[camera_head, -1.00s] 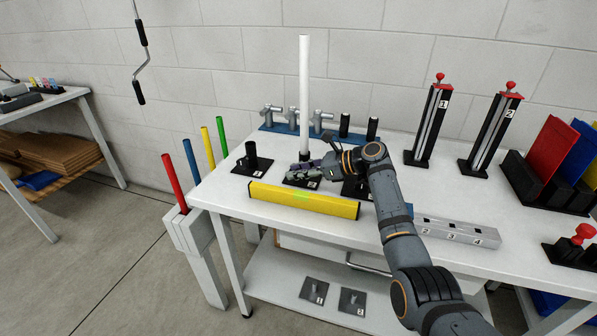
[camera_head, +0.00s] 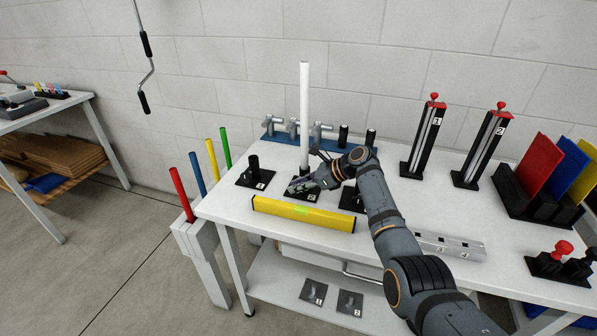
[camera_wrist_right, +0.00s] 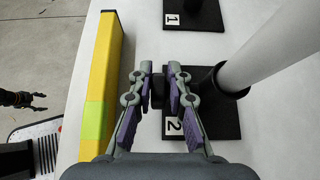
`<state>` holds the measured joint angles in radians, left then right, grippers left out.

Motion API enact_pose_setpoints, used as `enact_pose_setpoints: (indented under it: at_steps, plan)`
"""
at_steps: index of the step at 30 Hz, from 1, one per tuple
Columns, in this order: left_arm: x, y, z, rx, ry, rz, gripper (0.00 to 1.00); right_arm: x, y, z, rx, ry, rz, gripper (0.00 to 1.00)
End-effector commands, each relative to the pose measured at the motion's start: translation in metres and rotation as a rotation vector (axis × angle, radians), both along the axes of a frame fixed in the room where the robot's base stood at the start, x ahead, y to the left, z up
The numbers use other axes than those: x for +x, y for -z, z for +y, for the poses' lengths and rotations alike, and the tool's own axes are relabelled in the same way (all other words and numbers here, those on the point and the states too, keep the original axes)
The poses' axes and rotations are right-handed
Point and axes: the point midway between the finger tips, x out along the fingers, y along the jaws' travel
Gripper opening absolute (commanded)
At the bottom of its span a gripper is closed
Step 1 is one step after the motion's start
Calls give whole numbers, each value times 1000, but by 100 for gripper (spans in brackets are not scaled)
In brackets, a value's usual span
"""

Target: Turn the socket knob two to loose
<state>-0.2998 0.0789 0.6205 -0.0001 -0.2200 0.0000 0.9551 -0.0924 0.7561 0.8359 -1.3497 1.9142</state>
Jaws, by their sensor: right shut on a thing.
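Socket two is a black base plate (camera_head: 311,197) marked 2, with a white pole (camera_head: 304,115) standing upright in its collar. It also shows in the right wrist view (camera_wrist_right: 222,122). My right gripper (camera_head: 299,187) is low beside the pole. In the right wrist view, its purple-padded fingers (camera_wrist_right: 160,98) are shut on the small dark socket knob two (camera_wrist_right: 158,88) at the plate's side. The fingers hide part of the knob, so its turn angle cannot be read. My left gripper (camera_wrist_right: 28,100) appears at the left edge of the wrist view, apart and open.
A yellow bar (camera_head: 303,213) with a green patch lies in front of the sockets. Socket one (camera_head: 256,178) stands left; another black socket (camera_head: 353,200) stands right, partly behind my arm. A blue rack (camera_head: 275,139) is behind. A grey numbered block (camera_head: 455,247) lies at right.

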Motion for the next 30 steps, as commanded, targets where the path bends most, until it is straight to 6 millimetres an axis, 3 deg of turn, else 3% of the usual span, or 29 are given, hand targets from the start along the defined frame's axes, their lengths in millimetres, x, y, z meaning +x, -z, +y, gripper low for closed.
enact_pose_setpoints:
  at_steps: [1,6,18,30]
  plan:
    - [0,-22,0,0,0,0,61,0,-12,1,-35,-2,14,0]
    - [1,-38,1,1,0,-1,61,1,-5,3,-155,-2,51,0]
    - [0,-26,1,1,0,0,61,2,4,5,-345,-1,111,0]
    - [0,-24,1,1,1,0,61,2,3,5,-381,1,123,0]
